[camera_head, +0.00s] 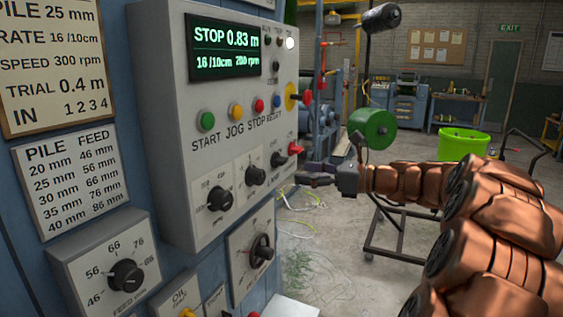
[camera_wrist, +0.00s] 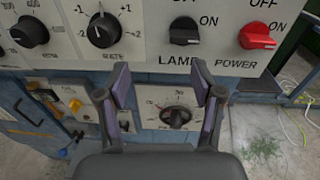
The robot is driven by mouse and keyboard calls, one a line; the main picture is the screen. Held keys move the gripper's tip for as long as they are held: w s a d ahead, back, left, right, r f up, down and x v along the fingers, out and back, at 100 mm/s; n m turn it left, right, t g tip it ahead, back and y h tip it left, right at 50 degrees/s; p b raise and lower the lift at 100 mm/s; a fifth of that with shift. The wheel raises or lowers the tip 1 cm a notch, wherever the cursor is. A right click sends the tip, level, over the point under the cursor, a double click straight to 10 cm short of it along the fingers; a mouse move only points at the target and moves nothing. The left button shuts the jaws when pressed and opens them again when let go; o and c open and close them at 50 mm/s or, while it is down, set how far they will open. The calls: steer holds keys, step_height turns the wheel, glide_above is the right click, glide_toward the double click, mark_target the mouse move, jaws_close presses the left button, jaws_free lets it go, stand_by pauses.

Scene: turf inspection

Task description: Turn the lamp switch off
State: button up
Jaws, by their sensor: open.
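The lamp switch (camera_wrist: 184,30) is a black rotary knob above the word LAMP on the grey control panel (camera_wrist: 140,50). Its handle lies roughly level, toward the ON mark at its right; the OFF mark above is partly cut off. In the head view the lamp switch (camera_head: 278,160) shows near the panel's lower right. My gripper (camera_wrist: 160,80) is open and empty. In the wrist view its fingertips appear below the LAMP label, apart from the knob. In the head view my gripper (camera_head: 312,176) is just right of the panel's lower edge.
A red power switch (camera_wrist: 258,37) sits close right of the lamp switch. Black dials (camera_wrist: 103,30) are to its left. A lower dial box (camera_wrist: 172,115) shows between my fingers. A green drum (camera_head: 372,128) on a cart stands behind my arm.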

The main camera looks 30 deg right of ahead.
mark_target(286, 160)
steer(key=shift+m+t+h, duration=0.3)
steer(key=shift+m+t, duration=0.2)
steer(key=shift+m, duration=0.1)
steer(key=w, duration=0.4)
steer(key=w+r+p, duration=0.1)
steer(key=w, duration=0.2)
steer(key=shift+a+r, duration=0.1)
steer(key=shift+a, duration=0.3)
steer(key=shift+s, duration=0.1)
steer(key=c, duration=1.1)
steer(key=shift+c, duration=0.2)
